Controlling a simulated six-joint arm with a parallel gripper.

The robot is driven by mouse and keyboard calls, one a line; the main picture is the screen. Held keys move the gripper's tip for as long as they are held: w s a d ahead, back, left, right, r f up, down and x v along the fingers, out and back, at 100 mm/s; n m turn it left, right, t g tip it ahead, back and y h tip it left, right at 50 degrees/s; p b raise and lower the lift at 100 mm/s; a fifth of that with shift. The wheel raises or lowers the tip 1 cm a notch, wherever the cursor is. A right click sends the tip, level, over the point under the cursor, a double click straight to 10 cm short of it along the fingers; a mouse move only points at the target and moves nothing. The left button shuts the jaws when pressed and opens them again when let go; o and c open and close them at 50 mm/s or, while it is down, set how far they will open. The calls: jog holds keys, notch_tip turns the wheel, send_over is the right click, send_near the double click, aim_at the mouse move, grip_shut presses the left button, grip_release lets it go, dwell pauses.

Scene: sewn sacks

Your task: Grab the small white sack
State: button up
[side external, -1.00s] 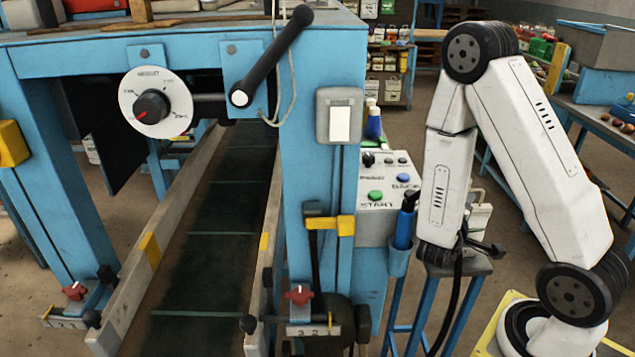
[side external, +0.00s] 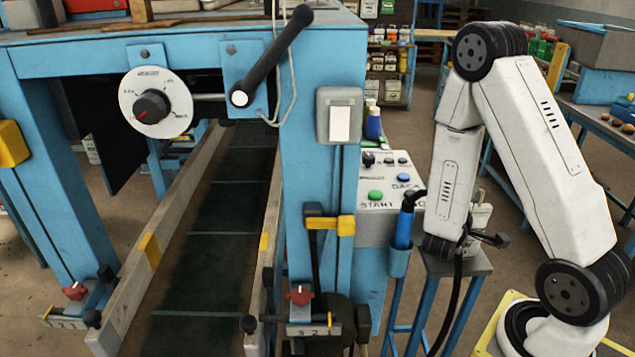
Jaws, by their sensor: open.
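I see no small white sack in the side external view. My arm stands at the right, bent over at its top joint, with its forearm hanging down beside the control box. My gripper (side external: 490,239) shows only in part, as small dark pieces at the wrist's lower right. The wrist and forearm hide much of it. I see nothing held in it.
A blue machine frame (side external: 318,200) with a black lever (side external: 272,55) and a dark belt (side external: 215,240) fills the left. The control box (side external: 375,218), a blue bottle-like item (side external: 403,232) and a stand (side external: 455,264) are close to my wrist.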

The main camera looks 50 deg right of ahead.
jog(key=shift+d, duration=0.15)
jog(key=shift+w+d, duration=0.2)
jog(key=shift+d, duration=2.15)
grip_shut()
